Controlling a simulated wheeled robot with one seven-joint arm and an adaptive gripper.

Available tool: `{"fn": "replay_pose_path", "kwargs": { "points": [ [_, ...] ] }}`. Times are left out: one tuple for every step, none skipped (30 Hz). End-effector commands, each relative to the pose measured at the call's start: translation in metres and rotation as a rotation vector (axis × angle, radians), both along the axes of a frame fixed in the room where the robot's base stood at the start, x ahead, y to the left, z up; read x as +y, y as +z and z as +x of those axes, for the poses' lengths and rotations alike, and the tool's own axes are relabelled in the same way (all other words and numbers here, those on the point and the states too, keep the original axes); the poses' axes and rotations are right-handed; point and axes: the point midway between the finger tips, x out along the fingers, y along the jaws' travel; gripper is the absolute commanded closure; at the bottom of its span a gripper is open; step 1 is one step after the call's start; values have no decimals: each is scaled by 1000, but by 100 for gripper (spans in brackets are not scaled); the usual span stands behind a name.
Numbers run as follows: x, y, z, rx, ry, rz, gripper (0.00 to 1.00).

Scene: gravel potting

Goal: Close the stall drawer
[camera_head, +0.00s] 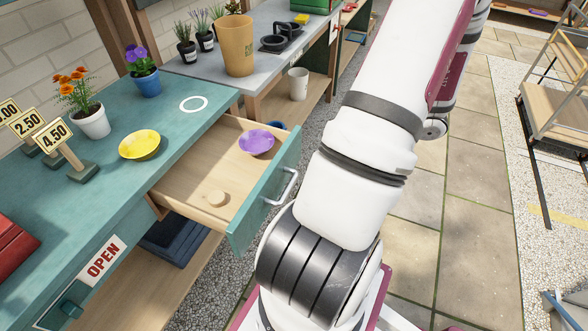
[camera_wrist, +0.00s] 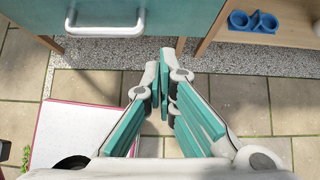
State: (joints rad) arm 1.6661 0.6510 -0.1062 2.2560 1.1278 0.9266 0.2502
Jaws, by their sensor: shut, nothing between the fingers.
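The stall drawer (camera_head: 196,192) stands pulled out from the teal stall counter (camera_head: 105,185) in the head view. Its teal front has a silver handle (camera_head: 285,188). In the wrist view the teal front (camera_wrist: 190,20) and handle (camera_wrist: 104,25) are at the top left. My gripper (camera_wrist: 164,62) is shut and empty, with its tips just below the front's lower edge in that picture, right of the handle. I cannot tell whether it touches the front. In the head view my arm hides the gripper.
A yellow saucer (camera_head: 139,145), potted flowers and price signs stand on the counter. A second bench (camera_head: 200,68) holds a tan pot (camera_head: 235,45). Blue cups (camera_wrist: 253,21) sit on a shelf at the upper right of the wrist view. Paved floor (camera_head: 465,220) lies right of my arm.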

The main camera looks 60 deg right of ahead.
Motion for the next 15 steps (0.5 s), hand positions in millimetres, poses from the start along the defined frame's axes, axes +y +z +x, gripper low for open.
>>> {"fn": "replay_pose_path", "kwargs": {
  "points": [
    [-1,-5,-3,-2,-21,9,100],
    [-2,-6,-4,-3,-28,12,100],
    [-2,-8,-3,-4,-33,13,100],
    [-2,-9,-2,-4,-33,13,100],
    [-2,-11,0,-4,-33,13,100],
    [-1,-14,3,-3,-31,13,100],
    [-1,-17,6,-3,-30,14,100],
    [-1,-20,9,-4,-31,15,100],
    [0,-25,14,-4,-29,15,100],
    [0,-29,18,-4,-29,14,100],
    [0,-33,22,-4,-29,14,100],
    [1,-39,28,-5,-28,15,100],
    [2,-43,32,-4,-29,15,100],
    [2,-47,36,-4,-28,15,100],
    [2,-53,42,-4,-28,15,100]
  ]
}}
